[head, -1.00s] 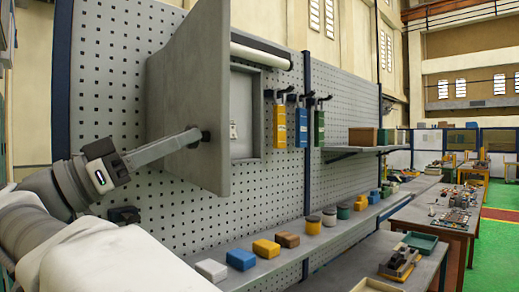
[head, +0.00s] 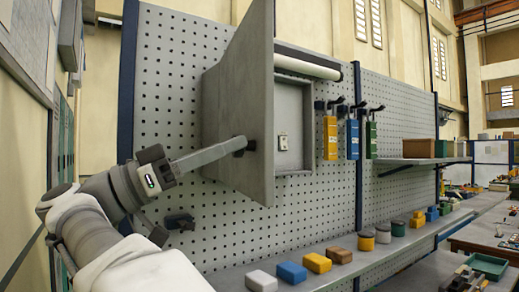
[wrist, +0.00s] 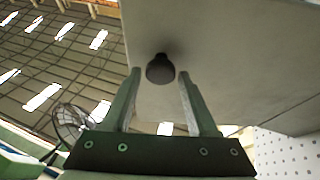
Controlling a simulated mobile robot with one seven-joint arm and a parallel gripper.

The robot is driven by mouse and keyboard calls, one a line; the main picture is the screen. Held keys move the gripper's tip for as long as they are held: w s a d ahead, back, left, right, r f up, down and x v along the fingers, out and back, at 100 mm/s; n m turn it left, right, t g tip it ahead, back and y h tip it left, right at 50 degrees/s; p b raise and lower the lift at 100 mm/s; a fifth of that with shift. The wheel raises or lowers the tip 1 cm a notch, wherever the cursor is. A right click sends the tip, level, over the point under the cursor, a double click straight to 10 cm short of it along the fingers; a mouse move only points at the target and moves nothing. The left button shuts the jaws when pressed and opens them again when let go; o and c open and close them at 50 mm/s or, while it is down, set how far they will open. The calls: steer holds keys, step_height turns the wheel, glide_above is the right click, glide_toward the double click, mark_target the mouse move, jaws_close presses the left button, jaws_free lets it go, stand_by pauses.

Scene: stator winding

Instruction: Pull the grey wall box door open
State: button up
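The grey wall box door (head: 238,95) stands swung well out from the perforated wall panel, hinged at its left. The box's recessed inside (head: 292,115) shows to the right of the door, with a small light plate in it. My gripper (head: 238,148) reaches the door's outer face at the dark round knob (head: 250,145). In the wrist view, my gripper (wrist: 160,73) has its two fingers apart, one on each side of the knob (wrist: 160,68). Narrow gaps show between the knob and both fingertips. The door's face (wrist: 215,45) fills the upper right.
A shelf ledge (head: 320,278) below the box carries several coloured blocks and tins. Yellow, blue and green tools (head: 352,138) hang right of the box. A dark wall bracket (head: 180,220) is below my gripper. A white roll (head: 306,66) lies above the opening.

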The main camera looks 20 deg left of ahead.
steer(key=shift+o, duration=0.9)
steer(key=shift+a+f, duration=0.1)
steer(key=shift+f, duration=0.05)
steer(key=v, duration=1.7)
steer(key=shift+p, duration=0.35)
